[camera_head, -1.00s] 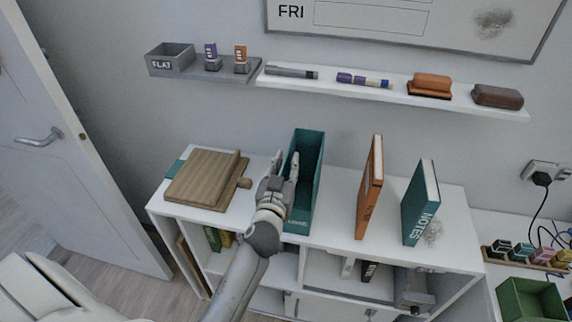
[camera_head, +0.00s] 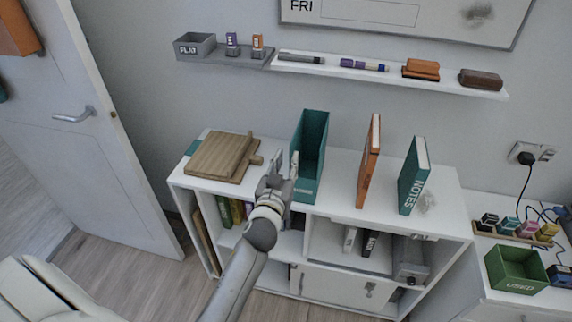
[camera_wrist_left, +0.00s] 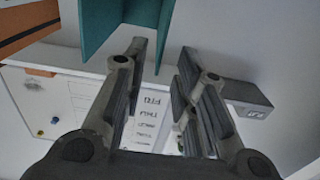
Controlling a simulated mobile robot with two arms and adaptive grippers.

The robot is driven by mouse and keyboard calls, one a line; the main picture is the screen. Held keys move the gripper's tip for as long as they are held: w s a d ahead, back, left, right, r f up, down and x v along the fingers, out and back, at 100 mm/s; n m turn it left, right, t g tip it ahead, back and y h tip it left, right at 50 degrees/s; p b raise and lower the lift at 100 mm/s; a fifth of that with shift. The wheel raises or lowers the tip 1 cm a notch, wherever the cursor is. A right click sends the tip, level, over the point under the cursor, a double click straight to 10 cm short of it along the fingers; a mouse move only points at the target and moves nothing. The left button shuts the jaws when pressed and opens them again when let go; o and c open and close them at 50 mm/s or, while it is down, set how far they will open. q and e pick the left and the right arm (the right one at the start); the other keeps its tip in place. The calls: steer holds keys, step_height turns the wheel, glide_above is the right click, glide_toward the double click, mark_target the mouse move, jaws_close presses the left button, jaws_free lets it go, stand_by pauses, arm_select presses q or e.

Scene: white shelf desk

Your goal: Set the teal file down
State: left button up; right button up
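The teal file (camera_head: 307,190) stands upright on top of the white shelf desk (camera_head: 336,192), between the wooden boards and the orange book. Its open side faces up. My left gripper (camera_head: 285,160) is at the file's near left side. In the left wrist view, the gripper (camera_wrist_left: 161,46) has its fingers spread with nothing clamped between them. The file (camera_wrist_left: 95,28) shows beyond the fingertips, and one edge of it appears in the gap between them. Whether a finger touches it I cannot tell. My right gripper is not in view.
Wooden boards (camera_head: 222,158) lie left of the file. An orange book (camera_head: 369,162) and a teal NOTES book (camera_head: 413,176) stand to its right. A wall shelf (camera_head: 390,77) with small items hangs behind. Some desktop between file and orange book is clear.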

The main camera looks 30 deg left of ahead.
arm_select(q)
steer(key=shift+s, duration=0.35)
steer(key=s+d+f+m+g+h, duration=0.1)
steer(key=s+d+f+g, duration=0.3)
steer(key=f, duration=0.8)
steer(key=s+f+m+g+h, duration=0.1)
steer(key=s+f, duration=0.4)
steer(key=f, duration=0.7)
steer(key=s+d+f+m+g+h, duration=0.1)
steer(key=s+d+f+g, duration=0.3)
steer(key=f, duration=0.8)
steer(key=s+a+f+g, duration=0.1)
steer(key=s+f, duration=0.5)
steer(key=s, duration=0.6)
steer(key=s+a+f+m+g, duration=0.1)
steer(key=s+f+g, duration=0.3)
steer(key=s, duration=0.9)
steer(key=s+a+f+m+g+h, duration=0.1)
steer(key=s+a+f+g, duration=0.1)
steer(key=s+f, duration=0.7)
steer(key=s, duration=0.4)
steer(key=shift+s+f+g, duration=0.2)
steer(key=shift+g, duration=0.1)
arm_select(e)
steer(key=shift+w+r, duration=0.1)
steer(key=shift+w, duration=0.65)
